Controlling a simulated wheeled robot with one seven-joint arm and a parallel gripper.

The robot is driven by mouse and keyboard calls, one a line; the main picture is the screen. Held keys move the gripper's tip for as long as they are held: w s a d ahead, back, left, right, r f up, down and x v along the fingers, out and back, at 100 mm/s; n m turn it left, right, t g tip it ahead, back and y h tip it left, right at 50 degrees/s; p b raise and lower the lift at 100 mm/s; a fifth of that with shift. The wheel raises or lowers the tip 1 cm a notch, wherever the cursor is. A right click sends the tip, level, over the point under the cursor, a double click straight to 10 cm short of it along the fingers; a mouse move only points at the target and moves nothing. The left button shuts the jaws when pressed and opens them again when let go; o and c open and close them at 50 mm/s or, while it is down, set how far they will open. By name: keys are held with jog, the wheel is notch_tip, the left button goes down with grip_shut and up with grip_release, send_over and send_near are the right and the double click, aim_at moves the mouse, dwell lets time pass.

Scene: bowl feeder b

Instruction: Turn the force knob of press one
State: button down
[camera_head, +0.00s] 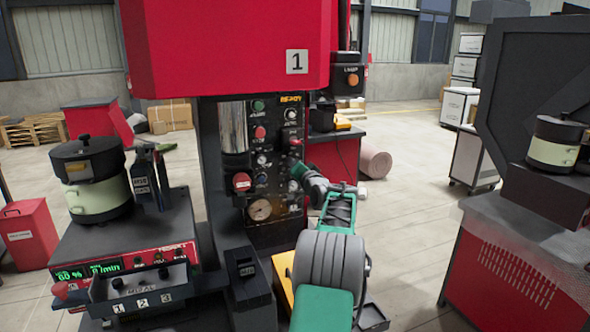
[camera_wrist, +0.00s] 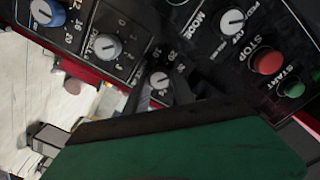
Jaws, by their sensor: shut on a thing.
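Press one is the red machine (camera_head: 230,45) with a "1" plate, and it carries a black control panel (camera_head: 275,222). My gripper (camera_head: 299,170) reaches the right side of this panel. In the wrist view its dark fingers (camera_wrist: 160,92) are shut on a small grey knob (camera_wrist: 160,80) with a numbered dial around it. This knob's label is hidden, so I cannot read whether it is the force knob. A grey dwell knob (camera_wrist: 107,46) and a blue knob (camera_wrist: 46,12) are up and left of it, apart from the fingers.
The mode knob (camera_wrist: 232,21), red stop button (camera_wrist: 267,62) and green start button (camera_wrist: 292,88) are close on the right in the wrist view. A bowl feeder (camera_head: 92,180) stands left of the press. Another red machine (camera_head: 515,260) stands right. Open floor (camera_head: 415,190) lies between.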

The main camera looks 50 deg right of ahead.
jog(key=shift+m, duration=0.9)
jog(key=c, duration=1.1)
grip_release()
jog(key=shift+o, duration=0.2)
jog(key=b+v, duration=0.3)
jog(key=v, duration=0.4)
jog(key=shift+s, duration=0.4)
jog(key=shift+a, duration=0.15)
